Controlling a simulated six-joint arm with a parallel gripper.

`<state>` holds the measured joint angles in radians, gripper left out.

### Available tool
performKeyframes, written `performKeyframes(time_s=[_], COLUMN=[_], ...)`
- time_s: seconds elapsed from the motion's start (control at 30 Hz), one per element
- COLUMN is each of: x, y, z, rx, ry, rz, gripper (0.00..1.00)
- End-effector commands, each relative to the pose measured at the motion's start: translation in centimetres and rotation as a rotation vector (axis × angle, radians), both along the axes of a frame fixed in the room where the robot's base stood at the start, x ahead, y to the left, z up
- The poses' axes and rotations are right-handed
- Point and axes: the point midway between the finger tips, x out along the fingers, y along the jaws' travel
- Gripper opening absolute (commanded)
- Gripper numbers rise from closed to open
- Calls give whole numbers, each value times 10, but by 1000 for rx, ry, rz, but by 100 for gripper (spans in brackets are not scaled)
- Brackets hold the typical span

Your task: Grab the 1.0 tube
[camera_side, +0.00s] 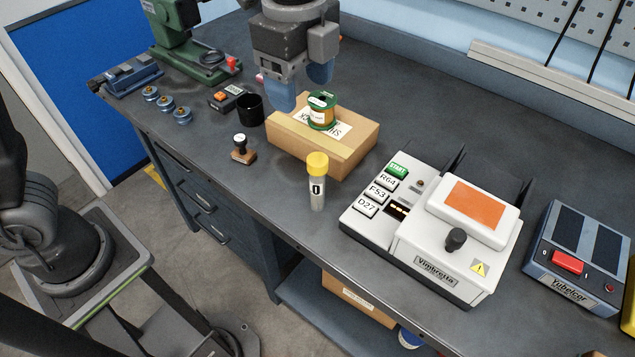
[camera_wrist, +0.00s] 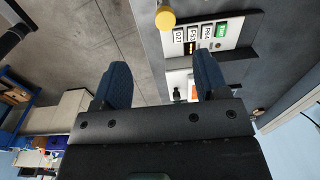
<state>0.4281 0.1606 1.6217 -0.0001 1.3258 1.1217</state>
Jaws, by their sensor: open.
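A clear tube with a yellow cap (camera_side: 317,184) stands upright on the dark bench, in front of the cardboard box and left of the white device. Its label shows a "0"; the rest of the label is turned out of sight. In the wrist view, its yellow cap (camera_wrist: 165,18) is at the top, ahead of the gap between the fingers. My gripper (camera_side: 302,88) is open and empty, with blue fingers. It hangs above and behind the tube, over the back of the box, apart from the tube. The wrist view also shows both open fingers (camera_wrist: 161,70).
A cardboard box (camera_side: 350,150) with a green wire spool (camera_side: 322,110) on it lies behind the tube. A white device (camera_side: 450,240) stands to the right, a stamp (camera_side: 242,150) and black cup (camera_side: 250,109) to the left. Bare bench lies around the tube's left side.

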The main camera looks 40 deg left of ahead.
Motion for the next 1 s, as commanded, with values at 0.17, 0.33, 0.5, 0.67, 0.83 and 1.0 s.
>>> performKeyframes(time_s=[0.17,0.33,0.5,0.67,0.83,1.0], x=[7,6,6,7,8,10], y=[-17,-17,-17,-17,-17,-18], z=[-10,-34,-67,-88,-98,-122], rx=[17,19,18,17,16,18], ry=[32,36,35,32,31,34], rz=[-116,-122,-120,-119,-119,-118], gripper=[67,67,67,67,67,67])
